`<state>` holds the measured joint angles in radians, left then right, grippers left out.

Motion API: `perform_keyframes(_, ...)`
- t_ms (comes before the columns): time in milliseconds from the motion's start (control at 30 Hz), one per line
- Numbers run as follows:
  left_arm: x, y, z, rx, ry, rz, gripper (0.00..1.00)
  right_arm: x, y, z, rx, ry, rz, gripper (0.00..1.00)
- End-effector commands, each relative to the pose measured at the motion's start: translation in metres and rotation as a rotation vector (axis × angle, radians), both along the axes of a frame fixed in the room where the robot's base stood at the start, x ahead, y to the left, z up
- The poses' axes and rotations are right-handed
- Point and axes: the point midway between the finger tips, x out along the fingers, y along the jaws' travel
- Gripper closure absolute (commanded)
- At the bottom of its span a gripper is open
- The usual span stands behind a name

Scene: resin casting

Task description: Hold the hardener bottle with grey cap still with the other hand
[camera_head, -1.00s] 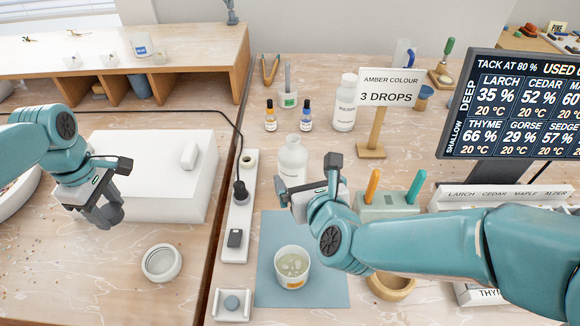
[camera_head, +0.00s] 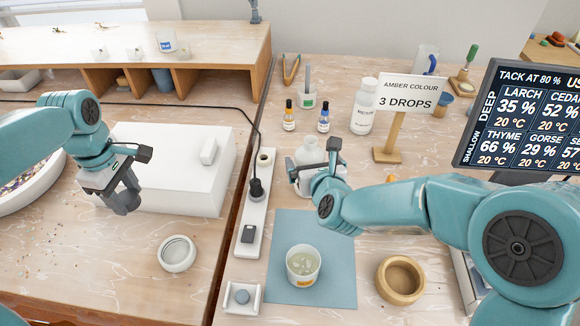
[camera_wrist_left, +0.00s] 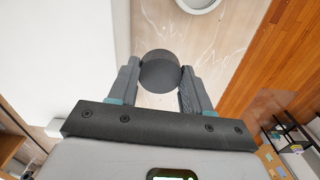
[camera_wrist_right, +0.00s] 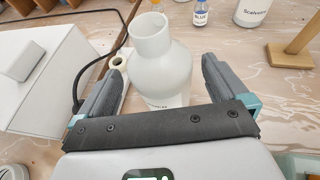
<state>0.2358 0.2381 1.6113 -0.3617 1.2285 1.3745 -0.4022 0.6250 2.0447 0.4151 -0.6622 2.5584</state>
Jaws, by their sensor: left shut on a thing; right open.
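The hardener bottle (camera_head: 308,151) is a white bottle with an open neck and no cap on it. It stands upright on the right-hand table, partly hidden by my right gripper (camera_head: 318,172). The right wrist view shows the bottle (camera_wrist_right: 160,75) between the spread fingers of my right gripper, with a gap visible to the right finger; contact on the left is unclear. My left gripper (camera_head: 126,201) is shut on a round dark grey cap (camera_wrist_left: 160,71), held in the air by the white box at the left.
A cup of clear liquid (camera_head: 303,264) stands on a blue mat (camera_head: 338,235). Two dropper bottles, a larger white bottle (camera_head: 363,110) and a sign (camera_head: 412,93) stand behind.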

Motion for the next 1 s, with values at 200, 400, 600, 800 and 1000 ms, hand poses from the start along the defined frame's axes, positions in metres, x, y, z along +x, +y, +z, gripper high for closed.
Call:
perform_keyframes(200, 0.000, 0.000, 0.005, 0.000, 0.000, 0.000, 0.79, 0.021, 0.006, -0.009, 0.000, 0.001, 0.002, 0.00)
perform_keyframes(400, 0.000, 0.000, 0.004, 0.000, 0.000, 0.000, 0.79, 0.022, 0.006, -0.009, 0.001, 0.000, 0.002, 0.00)
perform_keyframes(600, 0.000, 0.000, 0.004, 0.000, 0.000, 0.000, 0.79, 0.022, 0.006, -0.009, 0.001, 0.000, 0.002, 0.16)
perform_keyframes(800, 0.000, 0.000, 0.004, 0.000, 0.000, 0.000, 0.79, 0.022, 0.006, -0.008, 0.002, -0.003, 0.002, 0.65)
perform_keyframes(1000, 0.000, 0.000, 0.004, 0.000, 0.000, 0.000, 0.79, 0.022, 0.006, -0.008, 0.002, -0.003, 0.002, 0.65)
